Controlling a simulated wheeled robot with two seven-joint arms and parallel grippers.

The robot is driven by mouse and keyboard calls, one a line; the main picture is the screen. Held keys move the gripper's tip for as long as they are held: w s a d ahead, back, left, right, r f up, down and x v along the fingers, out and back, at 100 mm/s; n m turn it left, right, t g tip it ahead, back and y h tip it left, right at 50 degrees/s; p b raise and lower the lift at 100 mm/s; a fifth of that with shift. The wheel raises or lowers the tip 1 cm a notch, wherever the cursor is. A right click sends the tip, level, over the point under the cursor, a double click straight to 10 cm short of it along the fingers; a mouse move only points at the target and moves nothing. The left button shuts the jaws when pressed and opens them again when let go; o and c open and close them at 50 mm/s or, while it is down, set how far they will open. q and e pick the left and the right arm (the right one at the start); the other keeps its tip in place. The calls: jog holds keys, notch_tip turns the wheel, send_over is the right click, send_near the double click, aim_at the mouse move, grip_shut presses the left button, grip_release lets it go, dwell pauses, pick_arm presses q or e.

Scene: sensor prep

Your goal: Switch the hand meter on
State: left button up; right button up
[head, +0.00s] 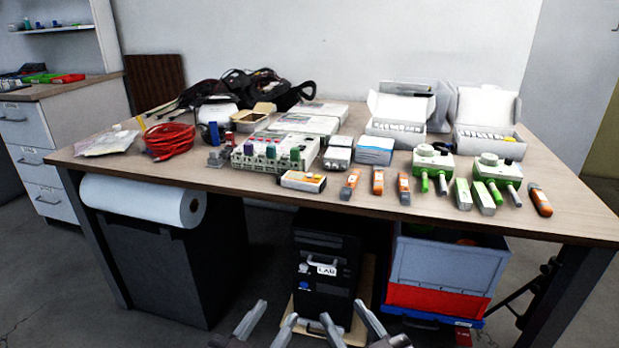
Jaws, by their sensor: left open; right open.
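An orange-and-white hand-held device (302,181) lies flat near the table's front edge and looks like the hand meter. Its switch and display are too small to make out. Slimmer orange-and-grey hand-held devices lie to its right, among them one (350,185), a second (377,181) and one at the far right (540,200). I cannot tell for sure which one is the hand meter. My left gripper (277,310) and my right gripper (342,310) are both open and empty at the bottom of the head view, below the tabletop and apart from everything on it.
Green-and-white instruments (433,160) and open white boxes (397,127) fill the table's right side. A rack with coloured knobs (275,154) stands mid-table, red cable (169,140) at left. Under the table (240,188) are a black computer (325,265) and a grey-red crate (447,262).

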pick_arm(q)
grip_shut()
dwell(1.7)
